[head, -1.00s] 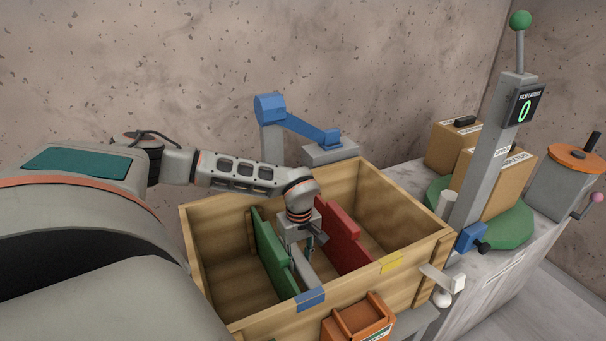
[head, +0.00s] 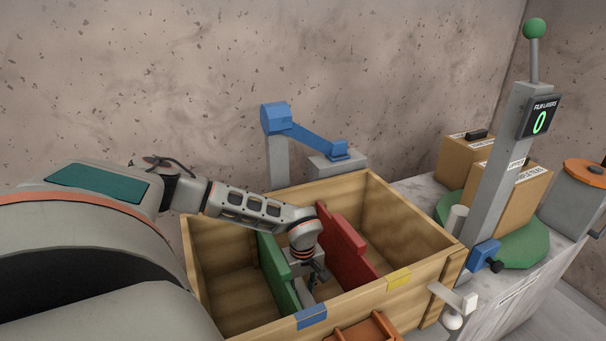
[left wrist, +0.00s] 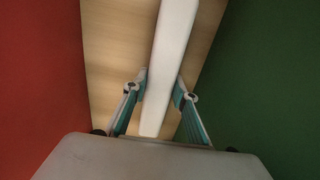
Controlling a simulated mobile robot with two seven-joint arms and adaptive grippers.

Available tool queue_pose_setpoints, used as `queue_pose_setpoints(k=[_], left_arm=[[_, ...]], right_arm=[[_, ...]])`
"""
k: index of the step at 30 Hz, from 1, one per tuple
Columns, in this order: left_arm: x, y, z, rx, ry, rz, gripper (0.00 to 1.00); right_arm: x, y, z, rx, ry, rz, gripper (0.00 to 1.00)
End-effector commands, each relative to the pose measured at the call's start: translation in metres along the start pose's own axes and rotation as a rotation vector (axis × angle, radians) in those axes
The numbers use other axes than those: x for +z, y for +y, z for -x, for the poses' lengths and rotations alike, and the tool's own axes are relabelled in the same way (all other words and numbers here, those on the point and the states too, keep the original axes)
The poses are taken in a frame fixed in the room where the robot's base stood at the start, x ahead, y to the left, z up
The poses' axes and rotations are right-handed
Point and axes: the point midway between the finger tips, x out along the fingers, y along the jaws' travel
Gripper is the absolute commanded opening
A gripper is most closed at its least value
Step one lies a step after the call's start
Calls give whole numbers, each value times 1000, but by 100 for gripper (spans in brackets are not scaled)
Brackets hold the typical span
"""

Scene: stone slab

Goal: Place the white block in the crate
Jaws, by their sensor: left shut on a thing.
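The wooden crate (head: 357,303) stands open in the lower middle of the head view. A green divider (head: 273,266) and a red divider (head: 347,252) split its inside. My left gripper (head: 314,280) is down inside the crate, in the slot between these dividers. In the left wrist view, the gripper (left wrist: 160,93) has its fingers shut on the sides of the long white block (left wrist: 170,55). The wrist view shows pale wood beyond the block; I cannot tell whether the block touches it. In the head view my arm and the green divider hide most of the block.
Blue tape (head: 311,316) and yellow tape (head: 398,279) mark the crate's front rim. An orange box (head: 368,329) is in front. A blue-armed device (head: 300,132) stands behind. A grey post (head: 502,165) and cartons (head: 519,188) stand on the right-hand counter.

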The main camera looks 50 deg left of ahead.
Motion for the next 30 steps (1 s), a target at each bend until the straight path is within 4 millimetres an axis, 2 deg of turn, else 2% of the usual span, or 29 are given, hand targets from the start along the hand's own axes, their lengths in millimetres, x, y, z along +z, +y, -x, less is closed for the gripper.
queue_pose_setpoints(k=[2,3,4,14,17,20,24,30], left_arm=[[0,0,-3,-2,0,0,12],[0,0,-2,-1,0,0,37],[0,0,-2,-1,0,0,44],[0,0,-2,-1,0,0,44],[0,1,4,2,1,-1,44],[-1,2,18,6,2,0,44],[-1,3,48,9,3,0,44],[0,2,89,9,3,-2,44]], right_arm=[[2,0,0,0,-3,-2,62],[2,0,-1,1,-3,-2,62],[2,0,-1,1,-3,-3,62],[2,2,-1,7,-3,-5,62],[-1,3,-1,9,0,-4,62],[-7,6,0,12,9,-2,62],[-13,9,1,19,15,0,62],[-4,10,3,23,-8,-3,62]])
